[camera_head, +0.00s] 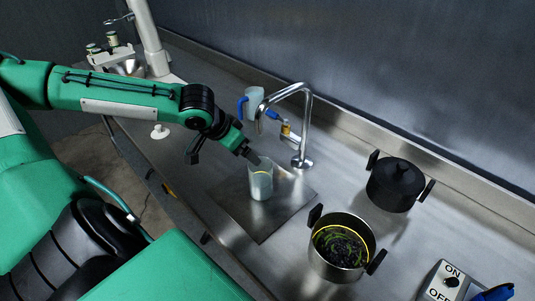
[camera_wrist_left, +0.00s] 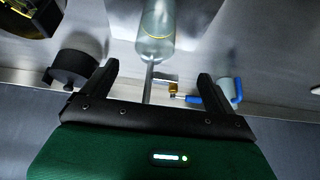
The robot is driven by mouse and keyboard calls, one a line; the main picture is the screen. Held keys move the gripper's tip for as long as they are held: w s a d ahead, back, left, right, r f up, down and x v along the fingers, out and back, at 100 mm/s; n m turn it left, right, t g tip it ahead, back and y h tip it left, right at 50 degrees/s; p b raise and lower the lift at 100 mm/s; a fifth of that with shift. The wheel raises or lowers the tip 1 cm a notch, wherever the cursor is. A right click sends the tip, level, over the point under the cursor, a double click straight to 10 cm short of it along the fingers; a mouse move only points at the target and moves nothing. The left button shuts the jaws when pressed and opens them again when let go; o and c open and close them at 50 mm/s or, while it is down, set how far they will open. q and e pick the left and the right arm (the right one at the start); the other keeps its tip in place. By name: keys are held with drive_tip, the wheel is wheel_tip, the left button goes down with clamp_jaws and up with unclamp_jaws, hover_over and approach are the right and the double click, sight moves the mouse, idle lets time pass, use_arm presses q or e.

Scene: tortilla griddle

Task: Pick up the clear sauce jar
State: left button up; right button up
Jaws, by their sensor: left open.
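The clear sauce jar (camera_head: 261,182) stands upright on a square metal plate in the counter. It is a see-through cylinder with a yellow line near its rim. In the left wrist view the jar (camera_wrist_left: 157,35) is beyond the fingertips, roughly centred between them. My left gripper (camera_head: 251,156) is close to the jar's rim on its upper left side. In the wrist view the left gripper (camera_wrist_left: 157,70) is open, with nothing between its fingers.
A curved faucet (camera_head: 307,120) and a blue-handled clear pitcher (camera_head: 254,101) stand behind the jar. A pot of dark and green food (camera_head: 340,246) and a lidded black pot (camera_head: 395,185) are to the right. An ON/OFF box (camera_head: 447,281) is at lower right.

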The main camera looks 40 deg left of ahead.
sight(261, 168)
use_arm(q)
drive_tip(key=x, duration=0.6)
drive_tip(key=shift+f+p, duration=0.1)
drive_tip(key=shift+p, duration=0.25)
drive_tip(key=x, duration=0.2)
drive_tip(key=p+x, duration=0.1)
drive_tip(key=x, duration=0.2)
drive_tip(key=shift+w+d+f+p, duration=0.2)
drive_tip(key=shift+d+f+p, duration=0.15)
drive_tip(key=shift+d, duration=0.1)
drive_tip(key=shift+w+f, duration=0.2)
drive_tip(key=shift+f, duration=0.25)
use_arm(e)
drive_tip(key=shift+s+r, duration=1.1)
drive_tip(key=shift+r, duration=0.1)
use_arm(q)
drive_tip(key=shift+c, duration=0.2)
